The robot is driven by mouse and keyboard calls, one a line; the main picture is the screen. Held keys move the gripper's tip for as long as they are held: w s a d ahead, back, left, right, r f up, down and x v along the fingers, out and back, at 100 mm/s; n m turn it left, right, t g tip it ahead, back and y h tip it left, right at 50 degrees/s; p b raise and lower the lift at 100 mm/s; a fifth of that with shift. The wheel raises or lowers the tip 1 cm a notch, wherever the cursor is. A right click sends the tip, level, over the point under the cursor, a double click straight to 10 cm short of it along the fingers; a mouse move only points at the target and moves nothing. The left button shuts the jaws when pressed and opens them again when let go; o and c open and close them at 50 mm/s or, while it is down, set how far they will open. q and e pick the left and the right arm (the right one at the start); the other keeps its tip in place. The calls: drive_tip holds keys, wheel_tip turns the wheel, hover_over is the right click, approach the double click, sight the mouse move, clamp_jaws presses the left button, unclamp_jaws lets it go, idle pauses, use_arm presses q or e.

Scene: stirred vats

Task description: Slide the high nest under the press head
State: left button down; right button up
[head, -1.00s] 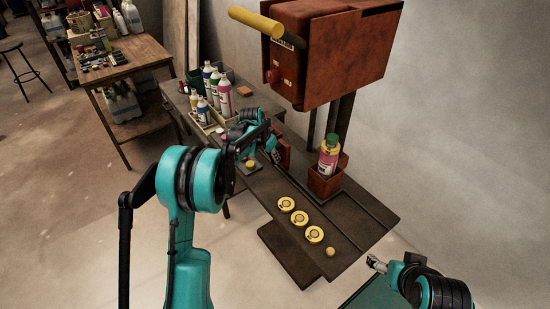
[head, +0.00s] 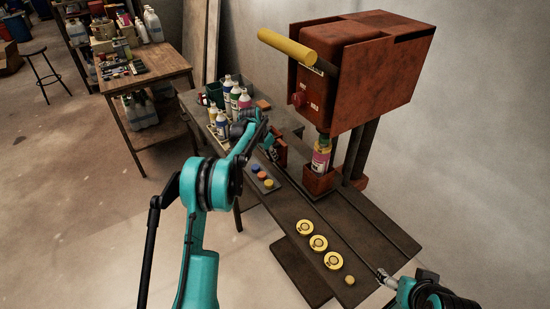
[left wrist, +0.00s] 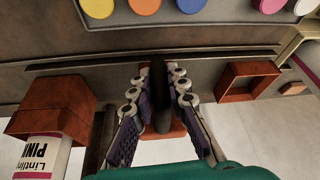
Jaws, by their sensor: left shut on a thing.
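A rust-red nest (head: 317,184) holds a pink-labelled bottle (head: 321,158) upright on the dark bench rail. The bottle's green cap is close below the orange-red press head (head: 352,80). In the left wrist view, this nest (left wrist: 52,100) is at the left and an open, empty nest (left wrist: 250,80) is at the right. My left gripper (head: 271,145) is shut on a dark upright handle (left wrist: 160,90) between the two nests. A red part behind it is mostly hidden. My right gripper (head: 384,277) is by the bench's front right edge; its jaws are too small to judge.
Several bottles (head: 238,100) crowd the back left. A yellow bar (head: 285,46) sticks out from the press.

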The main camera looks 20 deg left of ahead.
use_arm(q)
drive_tip(key=shift+w+a+r, duration=0.1)
drive_tip(key=shift+w+a, duration=0.05)
drive_tip(key=shift+a, duration=0.15)
drive_tip(key=c, duration=1.7)
unclamp_jaws()
drive_tip(key=shift+o, duration=1.1)
drive_tip(key=shift+w, duration=0.1)
drive_tip(key=v, duration=1.2)
